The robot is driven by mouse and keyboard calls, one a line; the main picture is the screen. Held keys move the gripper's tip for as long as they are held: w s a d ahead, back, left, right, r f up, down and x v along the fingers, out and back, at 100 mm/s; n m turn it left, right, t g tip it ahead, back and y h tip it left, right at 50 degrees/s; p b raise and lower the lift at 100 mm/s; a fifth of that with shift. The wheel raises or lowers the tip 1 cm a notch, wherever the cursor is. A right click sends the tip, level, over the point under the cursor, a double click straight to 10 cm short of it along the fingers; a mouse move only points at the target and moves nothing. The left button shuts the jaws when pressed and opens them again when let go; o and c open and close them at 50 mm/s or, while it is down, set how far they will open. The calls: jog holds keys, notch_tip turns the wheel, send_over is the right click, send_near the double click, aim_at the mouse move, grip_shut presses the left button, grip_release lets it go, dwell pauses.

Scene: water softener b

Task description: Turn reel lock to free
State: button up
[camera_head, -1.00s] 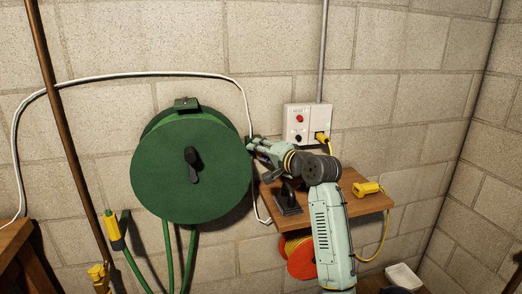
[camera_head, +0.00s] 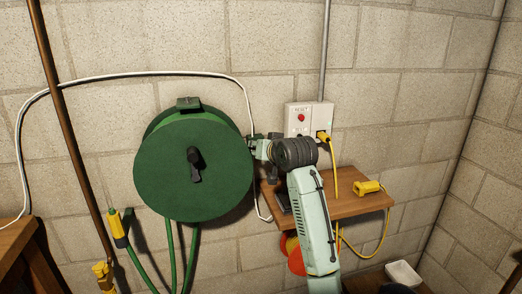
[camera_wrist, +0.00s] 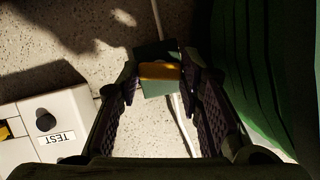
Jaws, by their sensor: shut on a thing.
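The green hose reel (camera_head: 165,170) hangs on the block wall, with a black crank handle (camera_head: 195,165) on its face. My gripper (camera_head: 254,146) is at the reel's right edge, partly hidden by my wrist. In the wrist view, my gripper (camera_wrist: 160,78) has its two dark fingers on either side of a small green block with a yellow band (camera_wrist: 158,72) and is shut on it. This block appears to be the reel lock. The reel's green side (camera_wrist: 270,60) stands close to the right finger.
A white outlet box (camera_head: 298,118) is on the wall to the right; its TEST label (camera_wrist: 58,138) shows in the wrist view. A wooden shelf (camera_head: 345,205) with a yellow connector (camera_head: 367,187) is below. A white cord (camera_head: 150,74) runs behind the reel.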

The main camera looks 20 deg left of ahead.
jog(key=shift+a+f+n, duration=0.1)
jog(key=shift+n, duration=0.3)
jog(key=shift+h, duration=0.3)
jog(key=o, duration=1.2)
jog(key=shift+c, duration=0.2)
jog(key=shift+s, duration=0.15)
